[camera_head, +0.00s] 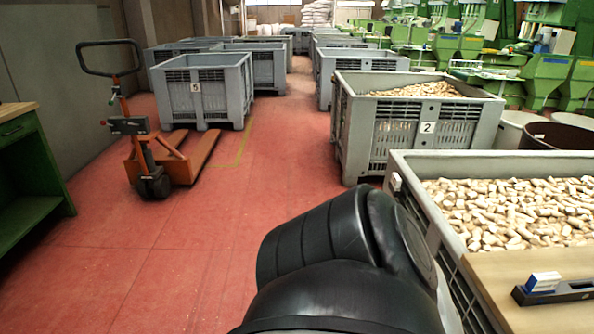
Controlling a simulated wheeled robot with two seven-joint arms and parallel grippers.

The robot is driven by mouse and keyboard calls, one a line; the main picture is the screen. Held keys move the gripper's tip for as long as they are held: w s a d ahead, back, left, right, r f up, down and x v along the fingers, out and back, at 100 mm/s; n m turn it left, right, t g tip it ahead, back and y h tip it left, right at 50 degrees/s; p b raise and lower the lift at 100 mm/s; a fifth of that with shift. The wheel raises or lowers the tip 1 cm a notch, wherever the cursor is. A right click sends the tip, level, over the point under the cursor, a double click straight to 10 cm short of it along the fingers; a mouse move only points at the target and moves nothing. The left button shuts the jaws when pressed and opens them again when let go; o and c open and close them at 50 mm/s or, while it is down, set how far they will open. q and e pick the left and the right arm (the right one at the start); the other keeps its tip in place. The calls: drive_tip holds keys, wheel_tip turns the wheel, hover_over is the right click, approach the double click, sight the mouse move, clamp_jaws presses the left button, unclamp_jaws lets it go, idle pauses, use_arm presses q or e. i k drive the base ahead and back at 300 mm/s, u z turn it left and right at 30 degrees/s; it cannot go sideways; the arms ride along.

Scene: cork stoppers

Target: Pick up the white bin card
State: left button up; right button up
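A small white card-like piece (396,181) is at the left corner of the nearest grey bin (398,165), seen nearly edge-on. I cannot tell for sure that it is the white bin card. White number cards also show on other bins: a "2" (427,128) on the bin behind and a "5" (195,87) on the bin at the left. A black link of my own arm fills the bottom middle, in front of the near bin's left side. Neither gripper shows in the view.
The near bin is full of cork stoppers (510,210). A wooden board (505,290) at its front carries a blue-and-white block (543,282) in a dark holder. An orange pallet truck (190,158) and green bench (30,165) stand left. Red floor between is clear.

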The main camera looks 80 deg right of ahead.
sight(396, 181)
drive_tip(key=i, duration=0.25)
drive_tip(key=z, duration=2.5)
drive_tip(key=i, duration=2.2)
drive_tip(key=z, duration=2.95)
